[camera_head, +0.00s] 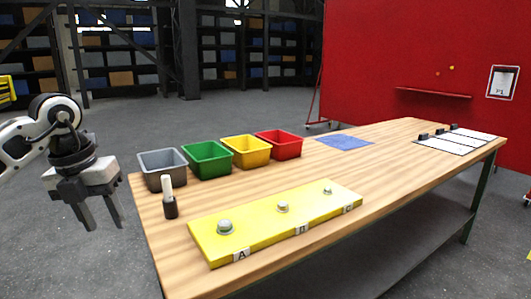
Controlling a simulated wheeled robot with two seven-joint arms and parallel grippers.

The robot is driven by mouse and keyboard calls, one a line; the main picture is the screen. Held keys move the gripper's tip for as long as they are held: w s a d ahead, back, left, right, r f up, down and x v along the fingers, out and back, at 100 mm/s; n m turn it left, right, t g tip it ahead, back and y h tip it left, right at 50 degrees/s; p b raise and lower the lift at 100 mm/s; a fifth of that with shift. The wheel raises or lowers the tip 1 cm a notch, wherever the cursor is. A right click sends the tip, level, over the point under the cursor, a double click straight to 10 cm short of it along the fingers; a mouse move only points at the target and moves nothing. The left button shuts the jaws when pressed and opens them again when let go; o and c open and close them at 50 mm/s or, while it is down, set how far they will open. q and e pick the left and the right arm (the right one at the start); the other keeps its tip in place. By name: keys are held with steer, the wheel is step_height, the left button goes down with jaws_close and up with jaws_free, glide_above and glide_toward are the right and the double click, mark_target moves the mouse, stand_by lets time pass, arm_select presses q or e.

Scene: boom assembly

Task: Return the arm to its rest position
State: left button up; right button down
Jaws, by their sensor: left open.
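My left gripper (98,214) hangs open and empty, fingers down, at the left of the view. It is off the table's left end, left of the grey bin and apart from everything. My left arm (40,128) comes in from the left edge, bent at a white joint. My right gripper does not show.
The wooden table (385,152) holds grey (164,181), green (207,172), yellow (246,162) and red (279,155) bins. A yellow board (258,225) bears bolts at A, B and C. A black-and-white marker-like item (169,204) stands near the left. A blue mat (344,142) lies behind.

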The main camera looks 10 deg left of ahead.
arm_select(q)
steer(key=s+d+f+n+t+h, duration=0.25)
steer(key=d+h, duration=0.65)
steer(key=d, duration=0.6)
steer(key=s+d+f+n+t+h, duration=0.1)
steer(key=d+f+h, duration=0.3)
steer(key=d+h, duration=0.85)
step_height(320, 180, down, 10)
steer(key=a+n+t+y, duration=0.3)
steer(key=n+t+y, duration=0.95)
steer(key=n, duration=0.65)
steer(key=s+a+f+n+g+y, duration=0.2)
steer(key=s+f+n+g+y, duration=0.1)
steer(key=s+f, duration=0.3)
steer(key=s+a+f+n+g+y, duration=0.2)
steer(key=s+f+n+g+y, duration=0.2)
steer(key=f, duration=0.7)
steer(key=shift+s+n, duration=0.85)
steer(key=shift+s, duration=0.25)
steer(key=shift+f, duration=0.1)
